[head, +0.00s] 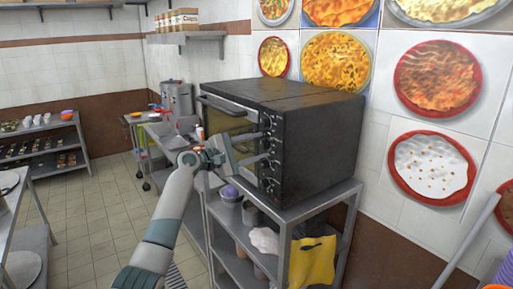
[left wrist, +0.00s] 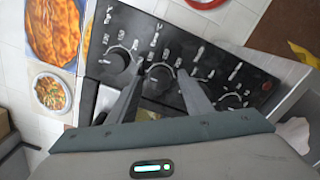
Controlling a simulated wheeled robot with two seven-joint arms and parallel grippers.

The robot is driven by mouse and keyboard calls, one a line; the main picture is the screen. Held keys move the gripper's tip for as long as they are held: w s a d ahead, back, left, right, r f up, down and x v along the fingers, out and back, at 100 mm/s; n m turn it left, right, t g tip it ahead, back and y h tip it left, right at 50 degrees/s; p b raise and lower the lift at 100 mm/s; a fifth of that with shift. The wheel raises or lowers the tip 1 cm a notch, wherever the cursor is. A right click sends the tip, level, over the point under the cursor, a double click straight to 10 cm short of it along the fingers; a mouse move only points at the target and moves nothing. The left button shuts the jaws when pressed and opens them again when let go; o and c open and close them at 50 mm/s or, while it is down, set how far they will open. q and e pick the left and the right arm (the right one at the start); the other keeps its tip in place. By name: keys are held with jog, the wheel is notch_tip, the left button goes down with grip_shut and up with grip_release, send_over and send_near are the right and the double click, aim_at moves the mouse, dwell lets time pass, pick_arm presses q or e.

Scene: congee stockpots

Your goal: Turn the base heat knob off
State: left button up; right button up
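The black oven (head: 315,130) stands on a metal shelf unit, with a column of control knobs on the front panel's right side. In the left wrist view the panel (left wrist: 205,60) shows tilted, with a knob near its left end (left wrist: 118,60), a middle knob (left wrist: 160,76) and a third knob (left wrist: 230,102). The labels are too blurred to read, so I cannot tell which is base heat. My left gripper (head: 262,147) is at the panel; it also shows in the left wrist view (left wrist: 163,68). Its fingers are apart, either side of the middle knob; contact is unclear. My right gripper is out of view.
The metal shelf unit (head: 300,215) below the oven holds a purple bowl (head: 229,192), a white cloth (head: 265,240) and a yellow cloth (head: 313,262). A side table with a steel urn (head: 177,100) stands further back. The tiled floor (head: 100,205) at left is clear.

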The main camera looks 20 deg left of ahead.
pick_arm(q)
jog(key=shift+s, duration=0.1)
jog(key=shift+s+a+f, duration=0.1)
jog(key=shift+s+a, duration=0.1)
jog(key=b+v, duration=0.8)
jog(key=v, duration=0.8)
jog(key=shift+s+a, duration=0.25)
